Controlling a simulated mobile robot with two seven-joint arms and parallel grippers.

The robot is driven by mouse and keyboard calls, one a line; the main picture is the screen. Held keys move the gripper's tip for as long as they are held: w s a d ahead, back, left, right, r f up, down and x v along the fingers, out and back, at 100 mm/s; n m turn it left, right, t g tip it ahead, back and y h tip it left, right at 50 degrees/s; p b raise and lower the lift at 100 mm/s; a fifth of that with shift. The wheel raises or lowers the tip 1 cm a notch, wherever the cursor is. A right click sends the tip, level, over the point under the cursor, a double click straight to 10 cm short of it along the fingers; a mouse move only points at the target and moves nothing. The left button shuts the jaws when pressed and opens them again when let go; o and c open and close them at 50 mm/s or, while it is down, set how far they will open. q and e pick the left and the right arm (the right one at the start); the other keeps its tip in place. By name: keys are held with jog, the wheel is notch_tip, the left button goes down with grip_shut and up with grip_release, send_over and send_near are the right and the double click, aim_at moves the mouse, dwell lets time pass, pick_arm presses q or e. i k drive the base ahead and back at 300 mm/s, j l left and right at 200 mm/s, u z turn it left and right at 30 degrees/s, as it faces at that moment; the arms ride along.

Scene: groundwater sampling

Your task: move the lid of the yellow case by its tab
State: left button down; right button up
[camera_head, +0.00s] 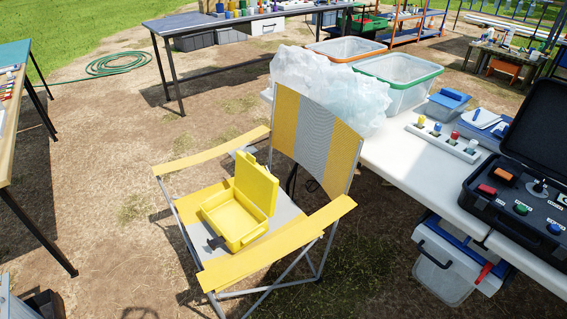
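The yellow case (235,216) sits on the seat of a yellow and grey folding chair (191,204). Its lid (256,184) stands open, raised at the case's back right edge. The tray part looks empty. A small dark piece (216,243) shows at the case's front left corner; I cannot tell whether it is the tab or a separate thing. Neither of my grippers can be made out in this view.
The chair's armrests (291,240) flank the case, and its backrest (312,137) rises behind the lid. A white table (408,166) on the right bears clear bins, a plastic bag (325,88) and a black control case (519,196). Bare ground lies left of the chair.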

aim_at(256, 183)
jog(key=u, duration=1.8)
jog(key=i+j+u, duration=0.15)
jog(key=i, duration=0.35)
jog(key=i+j+u, duration=0.15)
jog(key=i, duration=0.35)
jog(key=i+l+z, duration=0.15)
jog(key=i+z, duration=0.3)
jog(key=i, duration=0.2)
jog(key=i+j+z, duration=0.1)
jog(key=i+z, duration=0.35)
jog(key=i, duration=0.2)
jog(key=i+z, duration=0.25)
jog(key=i, duration=0.2)
jog(key=i+j+z, duration=0.2)
jog(key=i, duration=0.2)
jog(key=i+j+z, duration=0.1)
jog(key=i+z, duration=0.15)
jog(key=i, duration=0.15)
jog(key=z, duration=1.7)
